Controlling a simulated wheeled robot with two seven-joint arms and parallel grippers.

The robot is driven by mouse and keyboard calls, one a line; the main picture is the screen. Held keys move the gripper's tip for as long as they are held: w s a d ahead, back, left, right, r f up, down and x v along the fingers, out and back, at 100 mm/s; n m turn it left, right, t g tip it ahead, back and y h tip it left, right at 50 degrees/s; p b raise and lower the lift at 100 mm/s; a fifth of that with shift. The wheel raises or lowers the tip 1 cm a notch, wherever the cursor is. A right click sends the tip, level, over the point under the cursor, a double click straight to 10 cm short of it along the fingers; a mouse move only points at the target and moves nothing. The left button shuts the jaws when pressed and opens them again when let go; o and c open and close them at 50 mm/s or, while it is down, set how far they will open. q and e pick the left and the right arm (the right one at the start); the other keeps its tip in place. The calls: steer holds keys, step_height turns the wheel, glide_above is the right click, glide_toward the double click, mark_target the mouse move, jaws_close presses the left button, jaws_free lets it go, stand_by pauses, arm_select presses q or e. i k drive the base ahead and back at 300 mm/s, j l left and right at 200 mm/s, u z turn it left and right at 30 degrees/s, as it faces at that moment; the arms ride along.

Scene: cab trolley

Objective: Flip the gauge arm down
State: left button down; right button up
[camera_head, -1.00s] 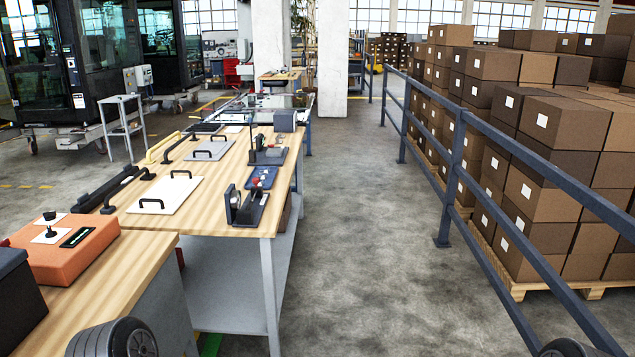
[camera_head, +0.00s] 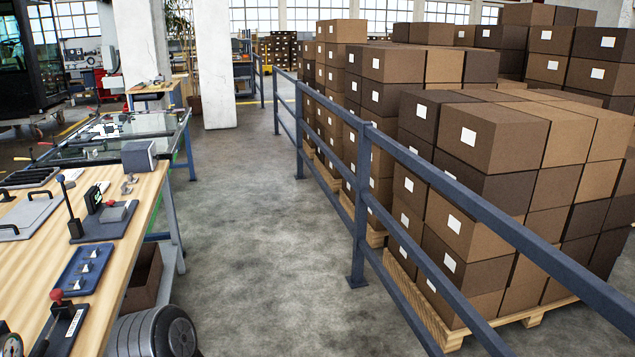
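On the wooden workbench (camera_head: 128,215) at the left stands a dark fixture (camera_head: 98,226) with an upright lever arm (camera_head: 68,204) that ends in a dark knob. A small display (camera_head: 93,200) and a grey block (camera_head: 114,212) sit beside the lever. Nearer, at the lower left, is another dark fixture (camera_head: 68,330) with a red-knobbed lever (camera_head: 57,296), next to a round dial (camera_head: 10,345) cut by the picture edge. I cannot tell for sure which lever is the gauge arm. Neither of my grippers is in view.
A blue plate with toggles (camera_head: 83,268) lies between the fixtures. A grey box (camera_head: 139,156) stands at the bench's far end. A blue railing (camera_head: 362,200) guards stacked cartons (camera_head: 490,140) at the right. The concrete floor (camera_head: 255,240) between bench and railing is clear.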

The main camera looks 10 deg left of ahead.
mark_target(61, 177)
steer(key=i+u, duration=0.35)
steer(key=i, duration=0.15)
steer(key=i+l+u, duration=0.1)
steer(key=i+u, duration=0.3)
steer(key=i+l+u, duration=0.35)
steer(key=i, duration=0.15)
steer(key=i+l+u, duration=0.4)
steer(key=i+j, duration=0.05)
